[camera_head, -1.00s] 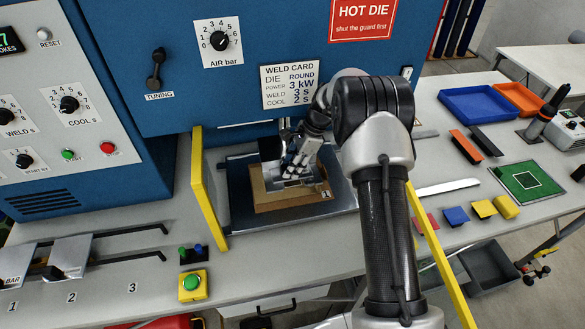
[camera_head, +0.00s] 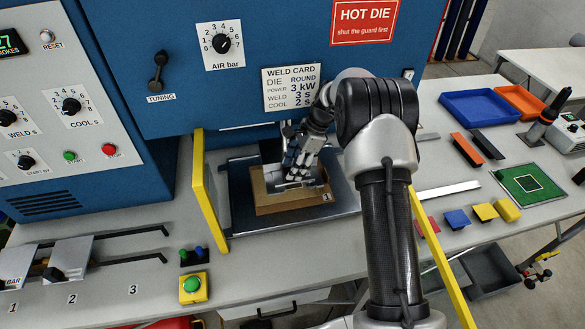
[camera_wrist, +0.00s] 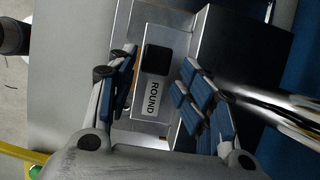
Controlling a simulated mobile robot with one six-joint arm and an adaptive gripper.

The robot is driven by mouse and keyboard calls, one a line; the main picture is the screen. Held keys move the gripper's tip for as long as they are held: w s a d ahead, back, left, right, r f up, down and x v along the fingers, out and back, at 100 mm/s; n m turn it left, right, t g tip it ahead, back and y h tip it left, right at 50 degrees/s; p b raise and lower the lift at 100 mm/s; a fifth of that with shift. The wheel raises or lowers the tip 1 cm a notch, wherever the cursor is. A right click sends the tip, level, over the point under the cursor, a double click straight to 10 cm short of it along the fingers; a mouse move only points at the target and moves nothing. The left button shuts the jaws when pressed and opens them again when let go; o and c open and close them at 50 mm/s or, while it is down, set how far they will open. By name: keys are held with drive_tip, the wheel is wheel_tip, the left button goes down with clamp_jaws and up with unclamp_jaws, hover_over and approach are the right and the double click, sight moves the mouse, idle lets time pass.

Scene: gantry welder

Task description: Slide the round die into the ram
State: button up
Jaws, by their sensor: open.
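The round die shows in the wrist view as a pale metal block (camera_wrist: 147,122) with a black square on it and a label reading ROUND. My gripper (camera_wrist: 155,90) is open, with its blue-padded fingers on either side of the block; whether a pad touches it I cannot tell. In the head view my gripper (camera_head: 296,176) is low over the tan board (camera_head: 290,203) inside the press, and its fingers mostly hide the die. The ram is largely hidden behind my gripper and arm, so its exact place cannot be told.
Yellow guard posts (camera_head: 209,190) flank the press opening. A green button box (camera_head: 193,287) stands front left. The weld card (camera_head: 290,88) reads ROUND, 3 kW. Blue (camera_head: 483,105) and orange trays and coloured blocks lie on the right of the bench.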

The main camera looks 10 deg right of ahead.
drive_tip(key=v, duration=1)
drive_tip(key=s+a+r+n+h+b, duration=0.2)
drive_tip(key=s+r+n+b, duration=0.25)
drive_tip(key=s+r, duration=0.35)
drive_tip(key=s+a+n+t+h+b, duration=0.25)
drive_tip(key=s+n+b, duration=0.4)
drive_tip(key=s, duration=1.25)
drive_tip(key=s+f+n+t+b, duration=0.2)
drive_tip(key=s+f+n, duration=0.4)
drive_tip(key=s, duration=0.5)
drive_tip(key=shift+f+n, duration=0.15)
drive_tip(key=shift+n, duration=0.35)
drive_tip(key=shift+d, duration=0.1)
